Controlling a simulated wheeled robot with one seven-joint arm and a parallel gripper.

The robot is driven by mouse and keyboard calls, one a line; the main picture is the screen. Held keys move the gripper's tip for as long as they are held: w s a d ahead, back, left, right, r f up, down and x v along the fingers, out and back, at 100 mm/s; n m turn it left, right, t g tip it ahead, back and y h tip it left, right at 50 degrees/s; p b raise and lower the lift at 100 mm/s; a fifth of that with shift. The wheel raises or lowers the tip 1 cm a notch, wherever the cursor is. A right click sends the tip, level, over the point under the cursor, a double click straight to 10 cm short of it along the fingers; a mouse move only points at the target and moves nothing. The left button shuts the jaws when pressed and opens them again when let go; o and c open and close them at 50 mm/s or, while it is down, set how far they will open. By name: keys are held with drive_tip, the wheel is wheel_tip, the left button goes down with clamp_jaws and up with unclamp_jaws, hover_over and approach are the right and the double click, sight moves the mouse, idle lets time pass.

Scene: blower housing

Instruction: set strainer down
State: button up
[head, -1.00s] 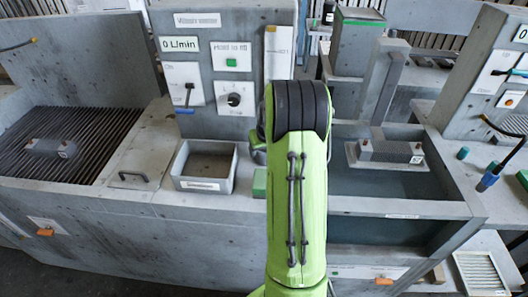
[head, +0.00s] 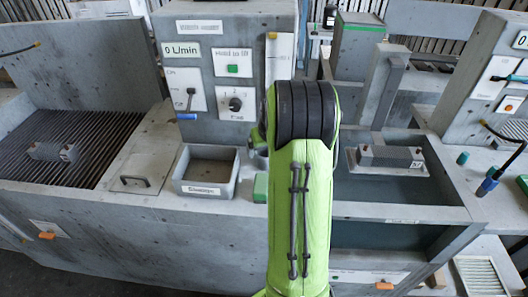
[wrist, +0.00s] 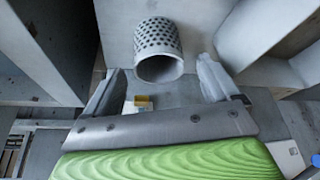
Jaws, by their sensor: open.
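The strainer (wrist: 158,46) is a pale grey cylinder with rows of holes and a plain rim, in the upper middle of the wrist view. My gripper (wrist: 160,84) is open, with one finger on each side of the picture. The strainer lies just beyond and between the fingertips, with visible gaps to both, so nothing is gripped. In the head view my green arm covers the middle, and the strainer and fingertips are hidden behind it. What the strainer rests on is not clear.
A grey open box (head: 206,172) stands left of my arm, beside a lidded panel (head: 134,180) and a ribbed drain area (head: 60,135). A basin (head: 395,195) with a grey block (head: 390,157) is on the right. Grey walls flank the strainer closely in the wrist view.

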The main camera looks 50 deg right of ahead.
drive_tip(key=p+v, duration=0.1)
drive_tip(key=v, duration=0.8)
drive_tip(key=s+a+r+n, duration=0.1)
drive_tip(key=a+r, duration=0.2)
drive_tip(key=a, duration=0.4)
drive_tip(key=a+r+n, duration=0.1)
drive_tip(key=a+r, duration=0.2)
drive_tip(key=a, duration=0.4)
drive_tip(key=s+a+n+t+y, duration=0.1)
drive_tip(key=s+a+n+y, duration=0.1)
drive_tip(key=s+a, duration=1.3)
drive_tip(key=shift+s+a+n+t, duration=0.3)
drive_tip(key=shift+s+a+n, duration=0.05)
drive_tip(key=shift+n, duration=0.55)
wheel_tip(320, 180, up, 2)
drive_tip(key=shift+r+p, duration=0.1)
drive_tip(key=shift+p, duration=1.05)
